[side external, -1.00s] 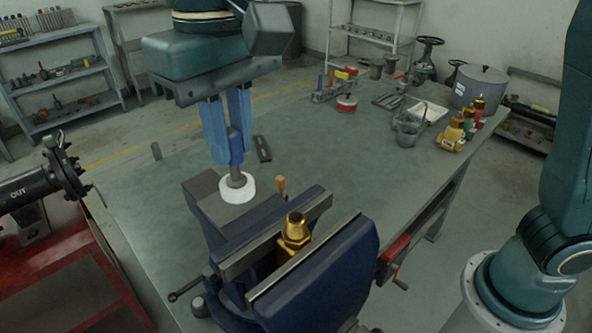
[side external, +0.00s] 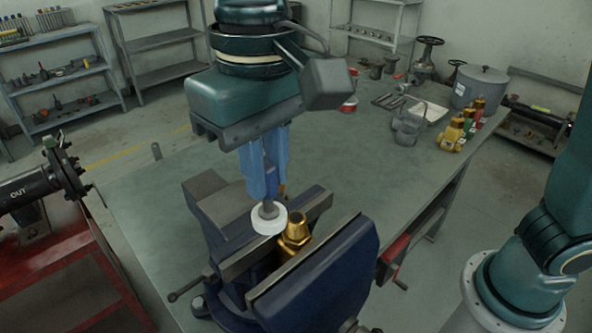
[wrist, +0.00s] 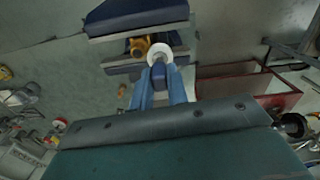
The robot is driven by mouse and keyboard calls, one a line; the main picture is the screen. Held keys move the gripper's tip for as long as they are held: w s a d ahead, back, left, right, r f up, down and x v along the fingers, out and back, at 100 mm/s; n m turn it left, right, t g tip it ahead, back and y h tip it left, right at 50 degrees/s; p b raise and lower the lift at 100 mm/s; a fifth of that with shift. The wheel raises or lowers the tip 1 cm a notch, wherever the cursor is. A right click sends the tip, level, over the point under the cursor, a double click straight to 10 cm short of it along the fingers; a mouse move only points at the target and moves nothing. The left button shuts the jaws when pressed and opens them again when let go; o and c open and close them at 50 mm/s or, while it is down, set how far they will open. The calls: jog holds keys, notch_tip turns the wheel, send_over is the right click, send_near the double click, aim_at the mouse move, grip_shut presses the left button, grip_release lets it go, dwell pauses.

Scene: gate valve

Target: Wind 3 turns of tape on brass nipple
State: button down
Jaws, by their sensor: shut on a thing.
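The brass nipple (side external: 296,232) stands upright between the jaws of the dark blue vise (side external: 318,283). My gripper (side external: 266,188) is shut on a blue tape holder, with the white tape roll (side external: 269,221) on its lower end. The roll is just left of the nipple, close to its upper part; whether they touch I cannot tell. In the wrist view, the white roll (wrist: 160,53) is beside the nipple (wrist: 139,47), and the fingers (wrist: 160,88) hold the blue handle. No tape is clearly visible on the nipple.
The grey workbench (side external: 150,215) is clear left of the vise. A red stand (side external: 65,265) with a black pipe valve is at left.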

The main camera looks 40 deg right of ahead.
aim_at(275, 205)
jog(key=shift+f, duration=2.15)
jog(key=shift+d, duration=0.45)
dwell(0.6)
jog(key=shift+w+d+f, duration=0.1)
jog(key=shift+w+d, duration=1)
jog(key=shift+w, duration=0.25)
jog(key=shift+w+d, duration=0.1)
jog(key=shift+d, duration=0.5)
jog(key=shift+d, duration=0.1)
